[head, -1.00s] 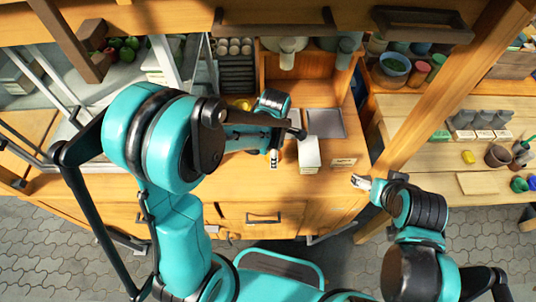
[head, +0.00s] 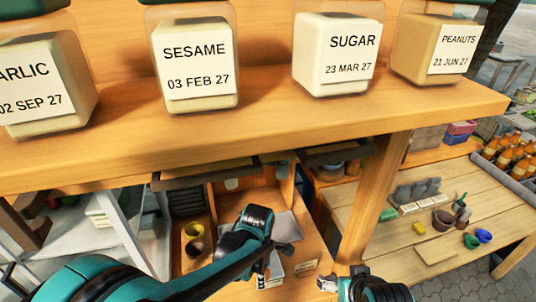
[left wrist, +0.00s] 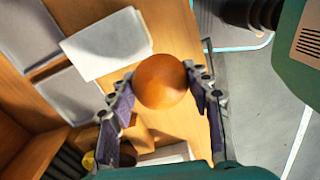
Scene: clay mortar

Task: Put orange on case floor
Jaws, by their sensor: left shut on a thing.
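My left gripper (left wrist: 158,88) is shut on the orange (left wrist: 160,80), which sits between its two fingers in the left wrist view, above the wooden counter. In the head view the left gripper (head: 263,268) is over the counter at the lower middle, and its arm hides most of what it holds. My right gripper (head: 342,281) is at the bottom, right of the left one; its finger gap is not clear. A pale metal-framed case (head: 125,222) stands at the lower left, mostly cut off or hidden by the shelf.
A wooden shelf (head: 290,120) with labelled jars, including sugar (head: 337,55) and sesame (head: 193,65), crosses the upper head view. A side table at right holds cups, bowls and a board (head: 436,250).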

